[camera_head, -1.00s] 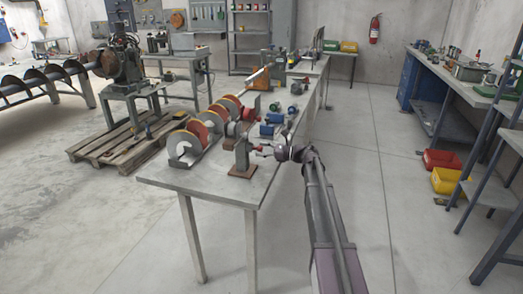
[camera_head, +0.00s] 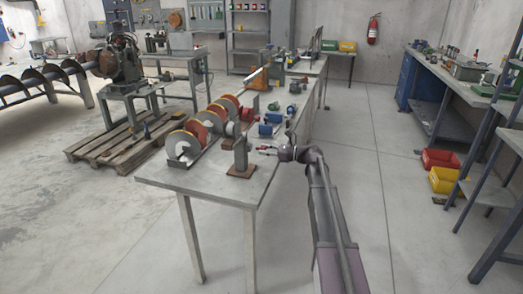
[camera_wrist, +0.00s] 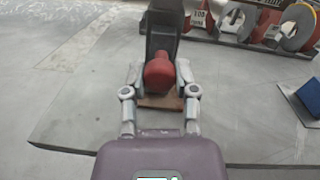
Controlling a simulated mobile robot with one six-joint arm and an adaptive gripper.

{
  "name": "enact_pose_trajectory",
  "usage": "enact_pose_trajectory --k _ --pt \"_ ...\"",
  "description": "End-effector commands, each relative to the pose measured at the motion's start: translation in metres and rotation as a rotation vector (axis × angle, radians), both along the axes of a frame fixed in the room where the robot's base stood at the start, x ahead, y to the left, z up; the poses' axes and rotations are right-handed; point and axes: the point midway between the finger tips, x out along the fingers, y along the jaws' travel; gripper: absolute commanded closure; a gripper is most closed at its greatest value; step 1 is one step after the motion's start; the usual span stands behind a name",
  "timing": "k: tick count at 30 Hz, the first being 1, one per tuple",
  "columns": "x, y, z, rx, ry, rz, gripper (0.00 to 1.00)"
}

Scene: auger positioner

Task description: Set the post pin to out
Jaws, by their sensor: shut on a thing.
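The post pin shows as a red rounded knob (camera_wrist: 159,72) in the wrist view, in front of a dark upright post (camera_wrist: 165,22). The post (camera_head: 240,153) stands on a brown base plate (camera_head: 242,171) near the front end of the long table. My gripper (camera_wrist: 159,80) has one finger on each side of the red knob and is shut on it. In the head view my gripper (camera_head: 267,150) reaches in from the right, just beside the post. The pin's shaft is hidden behind the knob in the wrist view.
Red and grey discs (camera_head: 185,146) stand in a rack left of the post. Blue parts (camera_head: 268,129) lie behind it on the table (camera_head: 190,189). The floor right of the table is clear up to red and yellow bins (camera_head: 441,159).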

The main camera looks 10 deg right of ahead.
Motion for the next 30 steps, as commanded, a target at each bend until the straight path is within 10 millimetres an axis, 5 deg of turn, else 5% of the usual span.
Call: enact_pose_trajectory --k 6,7,10,30 --pt "-0.002 -0.002 -0.001 -0.002 0.001 0.0 1.0" --pt "-0.002 -0.002 -0.001 -0.002 0.001 0.0 0.56" --pt "-0.002 -0.002 -0.001 -0.002 0.001 0.0 0.27" --pt "-0.007 -0.013 0.0 -0.002 0.001 -0.001 0.26"
